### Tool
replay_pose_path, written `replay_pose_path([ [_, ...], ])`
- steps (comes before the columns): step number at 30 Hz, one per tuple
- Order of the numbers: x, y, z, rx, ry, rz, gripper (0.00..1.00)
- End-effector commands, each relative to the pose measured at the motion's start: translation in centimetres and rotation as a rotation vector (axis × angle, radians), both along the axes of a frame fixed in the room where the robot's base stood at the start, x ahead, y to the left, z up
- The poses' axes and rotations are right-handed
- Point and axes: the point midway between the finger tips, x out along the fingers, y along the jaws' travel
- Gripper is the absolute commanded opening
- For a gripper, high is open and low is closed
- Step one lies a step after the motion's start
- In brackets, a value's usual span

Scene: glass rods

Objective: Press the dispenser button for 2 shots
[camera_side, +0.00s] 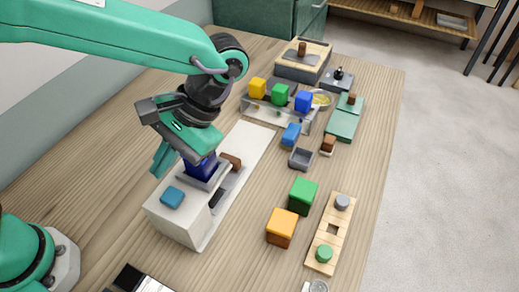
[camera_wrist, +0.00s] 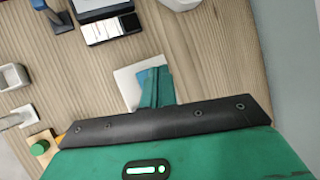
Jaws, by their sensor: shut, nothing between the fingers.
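The dispenser (camera_side: 178,222) is a white box on the left part of the table. A flat blue square button (camera_side: 172,196) sits on its top face, and a dark blue block (camera_side: 203,166) stands in a grey holder behind it. My gripper (camera_side: 160,168) is shut and empty, pointing down above the button, with a gap visible in the side view. In the wrist view my gripper (camera_wrist: 155,88) hangs over the dispenser's white top (camera_wrist: 127,84) and covers much of it. The button cannot be clearly told apart from the fingers there.
A brown block (camera_side: 230,162) is beside the dispenser on a white strip (camera_side: 250,143). To the right stand a green block (camera_side: 303,193), an orange block (camera_side: 282,224) and a wooden board with knobs (camera_side: 329,236). A rack with coloured cubes (camera_side: 277,112) is farther back.

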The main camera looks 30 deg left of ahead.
Motion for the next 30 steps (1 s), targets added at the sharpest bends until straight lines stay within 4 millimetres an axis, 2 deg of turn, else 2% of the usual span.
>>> replay_pose_path([
  [9,0.0,0.0,-3.3,0.002,0.002,0.000,0.00],
  [15,0.0,0.0,-4.5,0.001,0.001,0.000,0.00],
  [30,0.0,0.0,-4.9,0.000,0.000,0.000,0.00],
])
